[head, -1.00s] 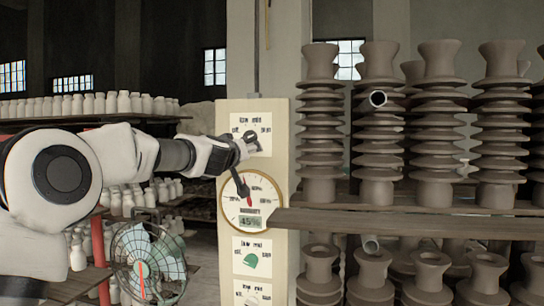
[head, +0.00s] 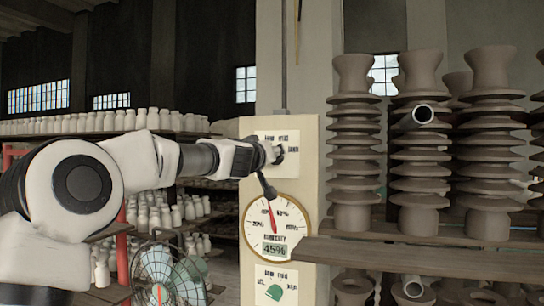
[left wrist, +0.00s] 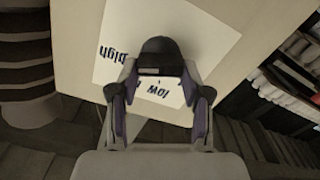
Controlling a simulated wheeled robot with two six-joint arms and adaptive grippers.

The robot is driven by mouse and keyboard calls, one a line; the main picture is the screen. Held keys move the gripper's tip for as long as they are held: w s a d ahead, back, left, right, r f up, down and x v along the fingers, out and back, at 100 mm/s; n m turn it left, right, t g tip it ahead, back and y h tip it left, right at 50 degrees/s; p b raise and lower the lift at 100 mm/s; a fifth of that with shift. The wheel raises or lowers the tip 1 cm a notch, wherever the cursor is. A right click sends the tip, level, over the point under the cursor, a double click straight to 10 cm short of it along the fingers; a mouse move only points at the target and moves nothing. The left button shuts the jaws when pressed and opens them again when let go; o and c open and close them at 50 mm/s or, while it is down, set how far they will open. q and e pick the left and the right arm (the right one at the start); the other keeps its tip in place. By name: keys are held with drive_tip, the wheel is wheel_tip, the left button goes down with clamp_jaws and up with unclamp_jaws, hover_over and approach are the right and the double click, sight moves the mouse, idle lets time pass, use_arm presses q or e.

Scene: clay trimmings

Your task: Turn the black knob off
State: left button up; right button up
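The black knob (left wrist: 162,52) stands out from a white label in the left wrist view, with "low" and "high" printed beside it. In the head view my left gripper partly hides this knob at the upper label (head: 300,176) on the pale panel. My left gripper (left wrist: 160,76) has its two fingers apart, one on each side of the knob. I see no clear grip; whether either fingertip touches it is hard to tell. My left gripper also shows in the head view (head: 272,168), its lower dark finger over the gauge's top edge. My right gripper is not in view.
A round humidity gauge (head: 290,215) reading 45% sits below the knob. A green knob (head: 287,295) is under it. A wooden shelf edge (head: 420,261) and stacked clay insulators (head: 354,150) stand close on the right. A fan (head: 155,270) is at lower left.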

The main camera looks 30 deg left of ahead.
use_arm(q)
drive_tip(key=shift+f, duration=0.1)
drive_tip(key=c, duration=0.3)
drive_tip(key=shift+n, duration=0.4)
drive_tip(key=n, duration=0.8)
drive_tip(key=n+b, duration=0.1)
drive_tip(key=n, duration=0.8)
drive_tip(key=n+b, duration=0.1)
drive_tip(key=n, duration=0.8)
drive_tip(key=shift+w+f, duration=0.25)
drive_tip(key=shift+f, duration=0.05)
drive_tip(key=o, duration=1.1)
drive_tip(key=shift+w+f, duration=0.1)
drive_tip(key=shift+f, duration=0.05)
